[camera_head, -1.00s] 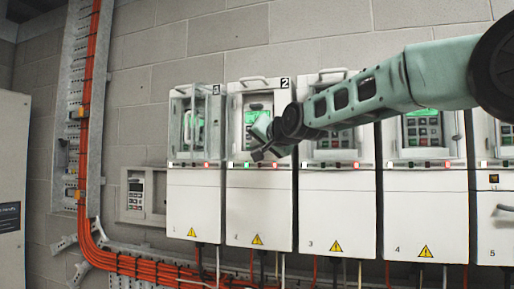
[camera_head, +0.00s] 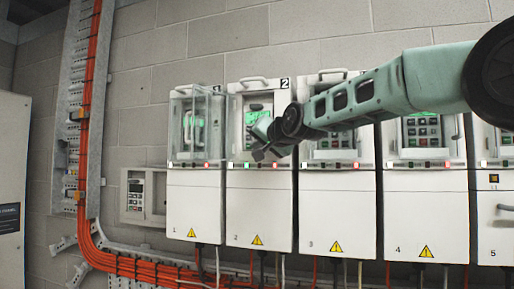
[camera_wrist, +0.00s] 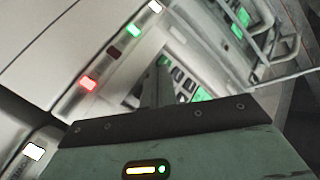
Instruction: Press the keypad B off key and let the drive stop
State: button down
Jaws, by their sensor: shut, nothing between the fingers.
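My gripper (camera_head: 258,154) is shut and empty in front of the keypad of drive 2 (camera_head: 260,205). Drive 2 has a lit green display (camera_head: 256,116); the gripper and wrist hide much of its keypad in the head view. In the wrist view the narrow shut fingers (camera_wrist: 160,85) point at the keypad (camera_wrist: 180,80), whose dark and light keys show beside them. I cannot tell whether the fingertips touch a key. Green (camera_wrist: 133,30) and red (camera_wrist: 89,84) lamps glow on the drive front. No letter B is readable.
Drive 1 (camera_head: 195,205) at left has a clear cover (camera_head: 205,120) standing out from its front. Drives 3 (camera_head: 337,210) and 4 (camera_head: 425,215) stand at right, under my arm. A small wall keypad (camera_head: 136,193) sits left of drive 1. Orange cables (camera_head: 150,268) run below.

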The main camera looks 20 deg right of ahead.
jog(key=shift+s+a+p, duration=0.4)
jog(key=shift+s+p, duration=0.15)
jog(key=shift+s, duration=0.1)
dwell(1.3)
jog(key=s+a+f+n+g+b, duration=0.1)
jog(key=s+a+f+n+g, duration=0.15)
jog(key=s+a+f, duration=0.4)
jog(key=s+a+f+n+g+y, duration=0.1)
jog(key=s+a+f+n+g, duration=0.2)
jog(key=s+f, duration=0.65)
jog(key=s+a+f+n+g+b, duration=0.15)
jog(key=s+a+f+g, duration=0.25)
jog(key=f, duration=0.7)
jog(key=s+d+f+n+g+h, duration=0.1)
jog(key=s+d+f+n+g, duration=0.1)
jog(key=s+f, duration=0.6)
jog(key=s+d+f+n+g+h, duration=0.2)
jog(key=s+f, duration=0.6)
jog(key=s, duration=0.8)
jog(key=n+g, duration=0.2)
jog(key=shift+s+d+f+g, duration=0.15)
jog(key=shift+d+g, duration=0.1)
jog(key=shift+g, duration=0.1)
